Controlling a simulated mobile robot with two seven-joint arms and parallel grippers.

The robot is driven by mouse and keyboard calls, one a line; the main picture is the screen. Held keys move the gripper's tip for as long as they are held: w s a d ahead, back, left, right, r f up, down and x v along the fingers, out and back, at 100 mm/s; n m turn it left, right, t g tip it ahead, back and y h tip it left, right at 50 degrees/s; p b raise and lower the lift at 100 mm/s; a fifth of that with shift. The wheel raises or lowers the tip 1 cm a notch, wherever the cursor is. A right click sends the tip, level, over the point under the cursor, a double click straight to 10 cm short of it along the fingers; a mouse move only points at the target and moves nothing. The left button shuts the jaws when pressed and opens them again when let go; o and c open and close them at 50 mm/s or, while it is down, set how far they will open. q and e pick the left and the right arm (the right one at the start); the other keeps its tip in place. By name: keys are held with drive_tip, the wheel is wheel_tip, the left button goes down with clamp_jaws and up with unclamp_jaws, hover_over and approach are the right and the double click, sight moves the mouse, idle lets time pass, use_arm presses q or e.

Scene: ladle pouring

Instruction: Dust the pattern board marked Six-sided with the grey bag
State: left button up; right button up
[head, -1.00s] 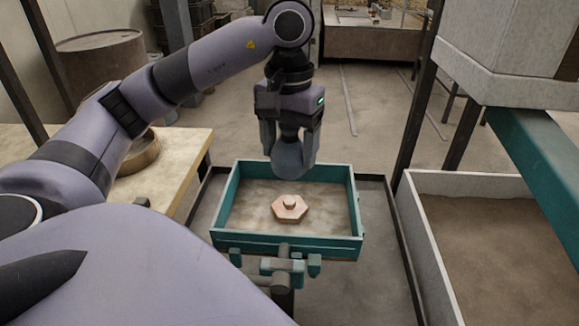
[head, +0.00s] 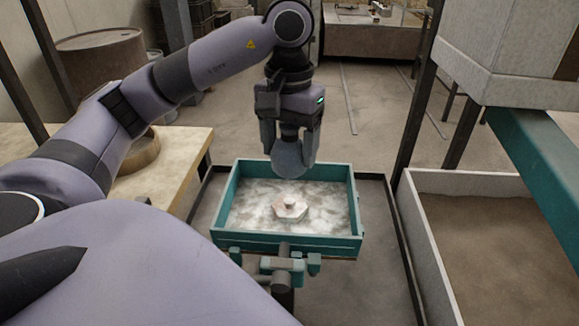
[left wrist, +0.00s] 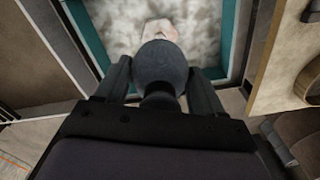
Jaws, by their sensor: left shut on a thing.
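The pattern board is the floor of a teal-framed tray (head: 229,197). A six-sided pattern (head: 290,209) with a small round knob stands at its middle. White dust lies in patches over the board and on the pattern. My left gripper (head: 293,150) is shut on the grey bag (head: 289,160) and holds it above the far part of the board, apart from it. In the left wrist view the bag (left wrist: 160,68) sits between the fingers, with part of the whitened pattern (left wrist: 160,29) beyond it. No marking can be read. My right gripper is not in view.
A pale-walled sand bin (head: 428,240) stands to the right, below a large hopper (head: 505,55) and a teal beam (head: 550,150). A wooden table (head: 180,165) with a round sieve-like ring is at the left. Dark posts flank the board.

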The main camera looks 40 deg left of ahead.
sight(289, 125)
use_arm(q)
drive_tip(key=shift+f, duration=0.85)
wheel_tip(289, 125, up, 6)
drive_tip(key=p, duration=0.4)
drive_tip(key=shift+f+p, duration=0.25)
drive_tip(key=shift+p, duration=0.05)
drive_tip(key=shift+f, duration=0.15)
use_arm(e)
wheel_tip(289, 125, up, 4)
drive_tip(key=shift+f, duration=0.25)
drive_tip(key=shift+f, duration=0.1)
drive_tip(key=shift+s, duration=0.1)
